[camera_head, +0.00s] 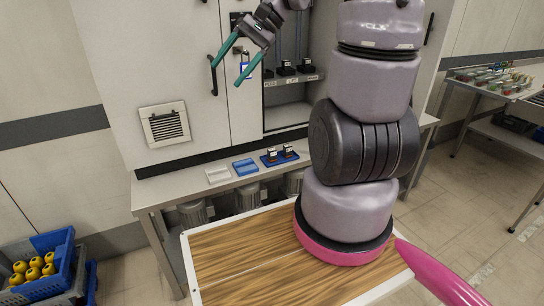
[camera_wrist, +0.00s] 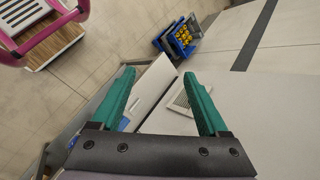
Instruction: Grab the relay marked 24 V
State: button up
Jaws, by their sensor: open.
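My gripper (camera_head: 227,77) is open and empty, raised in front of the cabinet door. Its two green fingers also show in the wrist view (camera_wrist: 159,74), spread apart with nothing between them. Two small dark blocks with pale tops, possibly relays, sit on a dark blue tray on the bench under the cabinet: a left block (camera_head: 272,155) and a right block (camera_head: 288,150). They are below and to the right of my gripper, well apart from it. Their markings are too small to read, so I cannot tell which is 24 V.
A white tray (camera_head: 218,174) and a blue tray (camera_head: 245,167) lie left of the blocks on the bench (camera_head: 160,190). The open cabinet bay holds several dark devices above a labelled shelf edge (camera_head: 290,80). A blue crate (camera_head: 62,243) with yellow items stands at lower left.

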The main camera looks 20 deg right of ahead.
jog(key=w+d+f+m+t+y, duration=0.2)
jog(key=w+f+m+y, duration=0.2)
jog(key=w+f, duration=0.25)
jog(key=w+d+f+m+t+y, duration=0.2)
jog(key=w+f+m+t+y, duration=0.15)
jog(key=w+f, duration=0.35)
jog(key=m+t+h, duration=1.2)
jog(key=m+h, duration=0.3)
jog(key=m, duration=0.5)
send_near(274, 154)
jog(key=w, duration=1.1)
jog(key=shift+w+a+r, duration=0.15)
jog(key=shift+w+a, duration=0.25)
grip_shut()
jog(key=shift+r, duration=0.1)
